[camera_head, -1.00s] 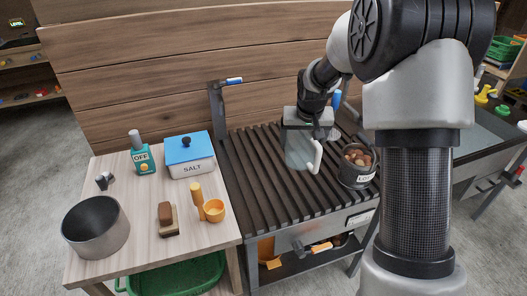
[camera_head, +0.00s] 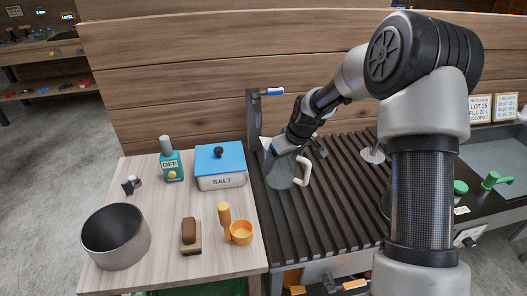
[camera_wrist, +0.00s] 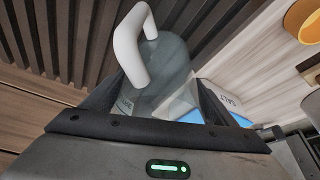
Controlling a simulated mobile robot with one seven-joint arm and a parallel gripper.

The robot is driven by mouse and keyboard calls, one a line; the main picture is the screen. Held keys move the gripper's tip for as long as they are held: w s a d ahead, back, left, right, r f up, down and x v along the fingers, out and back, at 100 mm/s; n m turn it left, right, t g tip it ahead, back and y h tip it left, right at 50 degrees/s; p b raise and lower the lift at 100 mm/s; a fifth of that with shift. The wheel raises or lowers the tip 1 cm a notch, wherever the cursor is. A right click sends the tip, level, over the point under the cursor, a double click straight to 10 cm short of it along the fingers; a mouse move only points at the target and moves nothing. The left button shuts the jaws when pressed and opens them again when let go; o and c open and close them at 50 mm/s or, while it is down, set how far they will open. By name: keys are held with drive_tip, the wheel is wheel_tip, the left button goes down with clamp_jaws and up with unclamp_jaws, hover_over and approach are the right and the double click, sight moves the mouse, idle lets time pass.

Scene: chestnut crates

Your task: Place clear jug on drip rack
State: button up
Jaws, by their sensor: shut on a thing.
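The clear jug (camera_head: 281,174) is a see-through, greyish vessel with a white handle (camera_head: 304,170) on its right side. It is at the left part of the drip rack (camera_head: 335,205), a dark slatted surface. My gripper (camera_head: 282,148) is above the jug and shut on its upper part. In the wrist view the jug (camera_wrist: 172,62) sits between my fingers, with the white handle (camera_wrist: 129,48) toward the upper left and rack slats (camera_wrist: 65,35) behind it. I cannot tell whether the jug's base touches the slats.
Left of the rack, a wooden table holds a blue-lidded salt box (camera_head: 220,180), a teal bottle (camera_head: 172,165), a metal pot (camera_head: 116,250), a brush (camera_head: 189,236) and an orange cup (camera_head: 240,232). A tap post (camera_head: 254,115) stands behind the rack. The rack's middle is clear.

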drive_tip(key=w+a, duration=0.3)
drive_tip(key=w, duration=0.2)
drive_tip(key=w+a, duration=0.2)
drive_tip(key=w, duration=0.1)
drive_tip(key=shift+w+a+f, duration=0.25)
drive_tip(key=shift+a+f, duration=0.1)
drive_tip(key=shift+f, duration=0.5)
drive_tip(key=o, duration=0.8)
drive_tip(key=shift+c, duration=0.2)
drive_tip(key=shift+o, duration=0.5)
